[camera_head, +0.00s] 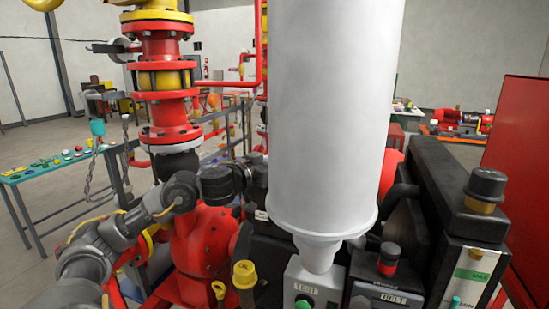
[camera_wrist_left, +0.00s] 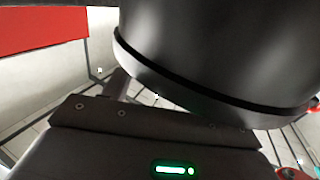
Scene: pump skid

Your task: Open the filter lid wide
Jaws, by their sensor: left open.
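A large pale grey-white cylinder (camera_head: 325,110) with a flared lower rim and a narrow neck fills the middle of the head view. It hides much behind it. I cannot pick out the filter lid with certainty. My left gripper (camera_head: 257,178) is at the end of the arm from the left, beside the cylinder's left edge; its fingertips are hidden there. In the left wrist view, a big dark round body (camera_wrist_left: 225,55) with a black rim band hangs close over the gripper's housing. My left gripper is open, and I see nothing held. My right gripper is not in view.
Red pump piping (camera_head: 165,75) stands at the left. A control box marked TEST (camera_head: 313,283) and a dark tank (camera_head: 425,190) with a black cap (camera_head: 485,185) stand at the right. A table with small parts (camera_head: 60,165) is far left.

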